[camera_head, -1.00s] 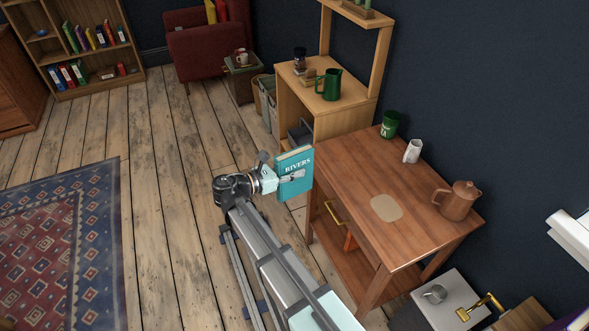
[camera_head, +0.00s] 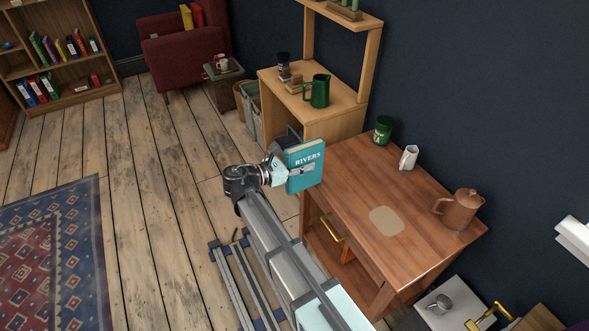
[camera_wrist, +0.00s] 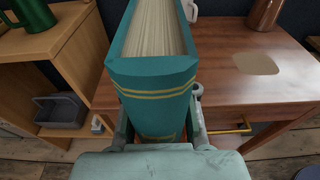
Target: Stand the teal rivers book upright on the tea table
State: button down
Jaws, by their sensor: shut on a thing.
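The teal rivers book (camera_head: 306,160) is upright in my gripper (camera_head: 296,172), its cover lettering facing the head camera. My gripper is shut on the book's spine side. In the wrist view the book (camera_wrist: 152,80) stands between my fingers (camera_wrist: 158,125), with its pages and gold-banded spine showing. The tea table (camera_head: 350,175) is brown wood with a pale mat (camera_head: 386,221) on its top. The book is held at the table's left edge; whether it overlaps the tabletop or touches it I cannot tell.
A green tea canister (camera_head: 382,130), a white jug (camera_head: 409,157) and a copper-brown pot (camera_head: 459,209) stand along the table's back side. A light wood shelf (camera_head: 345,122) with a green pitcher (camera_head: 317,91) adjoins it. The table's front and middle are clear.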

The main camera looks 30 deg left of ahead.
jog(key=r+b+x, duration=0.3)
jog(key=b+x, duration=0.2)
jog(key=x, duration=1.3)
jog(key=shift+w+d+f+b, duration=0.3)
jog(key=shift+w+f+b, duration=0.15)
jog(key=shift+w, duration=0.15)
jog(key=shift+f, duration=0.3)
jog(key=c, duration=0.8)
grip_release()
jog(key=shift+c, duration=0.2)
